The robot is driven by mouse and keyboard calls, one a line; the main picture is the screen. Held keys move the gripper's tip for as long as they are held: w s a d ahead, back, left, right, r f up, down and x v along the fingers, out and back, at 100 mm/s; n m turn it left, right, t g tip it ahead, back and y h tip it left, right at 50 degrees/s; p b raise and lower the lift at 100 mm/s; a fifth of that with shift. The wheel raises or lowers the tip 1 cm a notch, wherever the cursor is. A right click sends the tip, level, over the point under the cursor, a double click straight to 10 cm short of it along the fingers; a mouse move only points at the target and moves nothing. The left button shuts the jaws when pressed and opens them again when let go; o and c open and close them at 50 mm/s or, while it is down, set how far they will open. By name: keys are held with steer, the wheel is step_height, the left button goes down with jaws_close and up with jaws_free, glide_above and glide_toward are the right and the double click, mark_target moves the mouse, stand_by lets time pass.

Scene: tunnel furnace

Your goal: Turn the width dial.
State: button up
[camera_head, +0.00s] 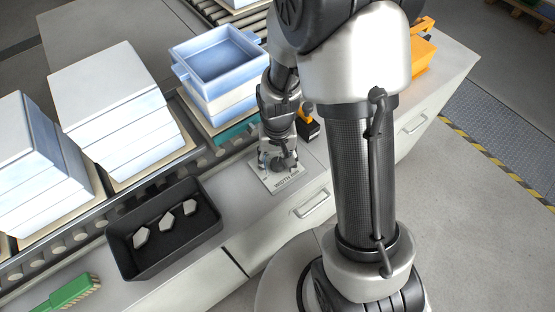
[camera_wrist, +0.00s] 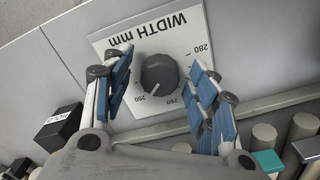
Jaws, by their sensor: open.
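The width dial (camera_wrist: 159,74) is a dark round knob on a white plate (camera_wrist: 138,28) marked "WIDTH mm", with scale numbers around it. In the wrist view its white pointer mark lies towards the lower left of the knob. My gripper (camera_wrist: 160,78) is open, with one blue-padded finger on each side of the dial and a visible gap to it on both sides. In the head view my gripper (camera_head: 277,160) is over the plate (camera_head: 285,178) on the counter, and it hides most of the dial there.
A black tray (camera_head: 125,262) with several metal hexagonal pieces stands left of the plate. A small black box with an orange lever (camera_head: 308,122) is close behind my gripper. Stacked blue and white trays (camera_head: 216,94) stand on the roller conveyor. A green brush (camera_head: 66,292) lies front left.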

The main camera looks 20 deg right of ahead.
mark_target(277, 162)
step_height(277, 162, up, 12)
stand_by(0.6)
stand_by(0.4)
